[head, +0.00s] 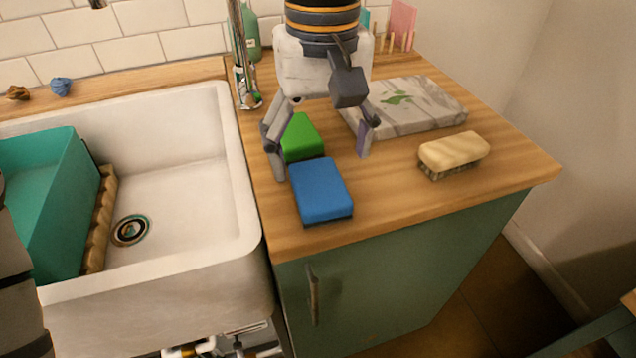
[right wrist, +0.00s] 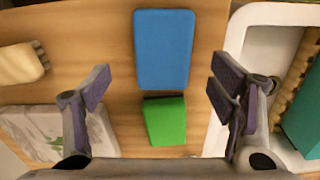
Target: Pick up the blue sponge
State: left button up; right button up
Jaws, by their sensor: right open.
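The blue sponge (head: 321,190) lies flat on the wooden counter near its front edge, to the right of the sink. It also shows in the right wrist view (right wrist: 164,48), upper middle, with its whole top face visible. My right gripper (head: 320,168) is open and empty above the counter. Its fingers are spread on either side of the sponges, one to the left and one to the right. In the right wrist view the fingertips (right wrist: 160,82) stand apart with the blue sponge beyond and between them. I see no clear left gripper.
A green sponge (head: 300,138) lies just behind the blue one. A marble slab (head: 425,112) with green pigment is at the back right. A wooden brush (head: 453,152) lies to the right. The white sink (head: 190,150) holds a teal basin (head: 40,215). Bare counter lies right of the blue sponge.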

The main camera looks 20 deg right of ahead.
aim_at(319, 182)
jog(key=f, duration=0.5)
jog(key=shift+s+a+f, duration=0.15)
jog(key=shift+s+a, duration=0.05)
jog(key=shift+s, duration=0.05)
jog(key=c, duration=0.9)
jog(key=shift+w+r, duration=0.1)
jog(key=shift+r, duration=0.45)
jog(key=s+a+r, duration=0.1)
jog(key=a+r, duration=0.3)
jog(key=s+a+r, duration=0.2)
jog(key=a+r, duration=0.2)
jog(key=s+a+r, duration=0.2)
jog(key=a+r, duration=0.2)
jog(key=a, duration=0.1)
jog(key=shift+s+a, duration=0.1)
jog(key=shift+s, duration=0.05)
jog(key=shift+c, duration=1.2)
